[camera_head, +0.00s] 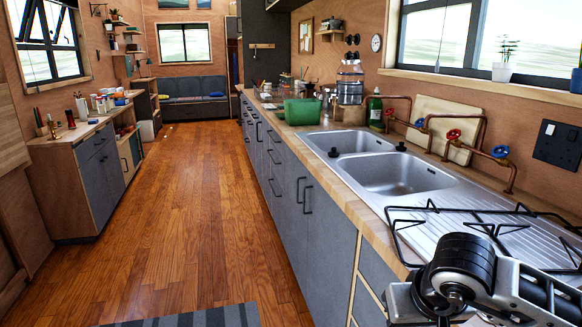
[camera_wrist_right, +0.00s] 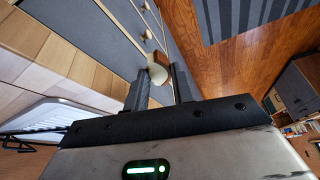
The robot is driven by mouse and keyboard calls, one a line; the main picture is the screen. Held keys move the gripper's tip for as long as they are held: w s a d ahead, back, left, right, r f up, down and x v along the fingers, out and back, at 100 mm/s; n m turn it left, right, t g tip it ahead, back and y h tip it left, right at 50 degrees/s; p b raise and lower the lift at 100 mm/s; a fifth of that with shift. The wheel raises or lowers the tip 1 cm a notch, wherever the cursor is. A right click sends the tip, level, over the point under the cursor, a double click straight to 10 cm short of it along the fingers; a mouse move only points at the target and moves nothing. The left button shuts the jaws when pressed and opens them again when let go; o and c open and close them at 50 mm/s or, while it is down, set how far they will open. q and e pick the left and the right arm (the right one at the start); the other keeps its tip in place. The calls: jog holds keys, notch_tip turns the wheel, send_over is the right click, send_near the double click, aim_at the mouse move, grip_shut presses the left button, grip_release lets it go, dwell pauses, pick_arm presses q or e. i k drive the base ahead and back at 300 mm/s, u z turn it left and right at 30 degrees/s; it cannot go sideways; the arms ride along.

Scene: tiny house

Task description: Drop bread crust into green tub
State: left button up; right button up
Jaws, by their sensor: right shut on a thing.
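The green tub (camera_head: 302,111) stands on the long counter at the far end, beyond the sink, in the head view. My right gripper (camera_wrist_right: 159,80) is shut on the bread crust (camera_wrist_right: 159,68), a small piece with a brown side and a pale side, between the fingertips in the right wrist view. The gripper holds it in front of the grey cabinet fronts, above the wooden floor. In the head view only part of my right arm shows at the lower right; the crust is not visible there. My left gripper is in neither view.
A double steel sink (camera_head: 382,167) and a black hob grate (camera_head: 470,226) lie along the counter between my arm and the tub. A glass dispenser (camera_head: 350,84) and a green bottle (camera_head: 376,110) stand right of the tub. The floor aisle (camera_head: 190,190) is clear.

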aim_at(307, 122)
jog(key=u, duration=0.8)
jog(key=i, duration=1.7)
jog(key=u, duration=0.45)
jog(key=i, duration=2.1)
jog(key=z, duration=1.7)
jog(key=i, duration=1)
jog(key=z, duration=0.9)
